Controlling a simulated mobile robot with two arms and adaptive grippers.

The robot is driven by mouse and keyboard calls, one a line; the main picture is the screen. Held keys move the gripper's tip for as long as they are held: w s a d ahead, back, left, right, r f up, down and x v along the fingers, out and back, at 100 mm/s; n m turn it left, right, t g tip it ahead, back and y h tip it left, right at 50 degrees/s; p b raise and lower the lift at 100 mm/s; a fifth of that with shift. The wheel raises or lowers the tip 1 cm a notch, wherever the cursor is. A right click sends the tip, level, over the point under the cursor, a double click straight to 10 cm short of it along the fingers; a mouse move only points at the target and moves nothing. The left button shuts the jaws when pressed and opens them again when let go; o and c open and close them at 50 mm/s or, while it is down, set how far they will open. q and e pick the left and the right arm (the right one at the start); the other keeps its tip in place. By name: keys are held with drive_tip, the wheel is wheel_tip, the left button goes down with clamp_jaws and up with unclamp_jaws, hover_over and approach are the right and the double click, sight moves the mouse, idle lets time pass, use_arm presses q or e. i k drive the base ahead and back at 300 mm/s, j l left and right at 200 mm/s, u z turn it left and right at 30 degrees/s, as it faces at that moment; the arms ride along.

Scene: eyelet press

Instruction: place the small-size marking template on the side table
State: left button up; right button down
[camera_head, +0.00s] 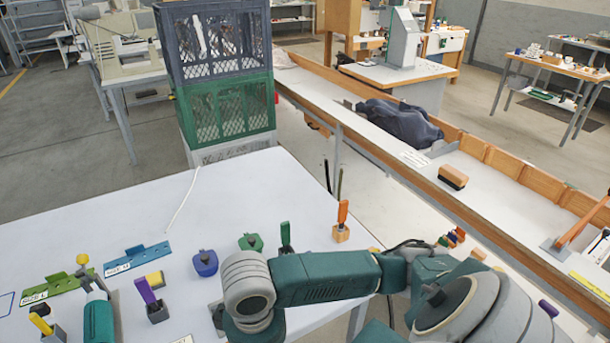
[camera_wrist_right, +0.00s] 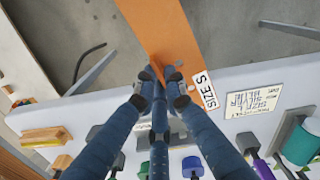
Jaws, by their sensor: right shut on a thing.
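The small-size marking template (camera_wrist_right: 160,32) is a flat orange strip with a white "SIZE S" label, seen in the right wrist view. My right gripper (camera_wrist_right: 166,84) is shut on its near end, and the strip runs away from the fingertips toward the top of that view. Grey floor shows behind much of it. In the head view my right arm reaches in from the lower right, but its fingertips and the orange template are hidden or out of frame. I cannot tell which surface is the side table.
A white table (camera_head: 95,223) holds a green "SIZE L" template (camera_head: 55,288), a blue "SIZE M" template (camera_head: 137,257) and several small colored tools. Stacked crates (camera_head: 222,105) stand behind it. A long wood-edged bench (camera_head: 480,205) runs along the right, carrying a brush (camera_head: 453,177) and dark cloth (camera_head: 400,122).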

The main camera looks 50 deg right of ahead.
sight(295, 197)
drive_tip(key=k+l+u, duration=0.1)
drive_tip(key=l, duration=0.3)
drive_tip(key=k+l, duration=0.15)
drive_tip(key=l, duration=0.25)
drive_tip(key=k+l+u, duration=0.15)
drive_tip(key=l, duration=0.3)
drive_tip(key=k+l, duration=0.1)
drive_tip(key=l, duration=0.3)
drive_tip(key=k+l+u, duration=0.15)
drive_tip(key=l, duration=0.2)
drive_tip(key=k+l+u, duration=0.1)
drive_tip(key=l, duration=0.3)
drive_tip(key=k, duration=0.05)
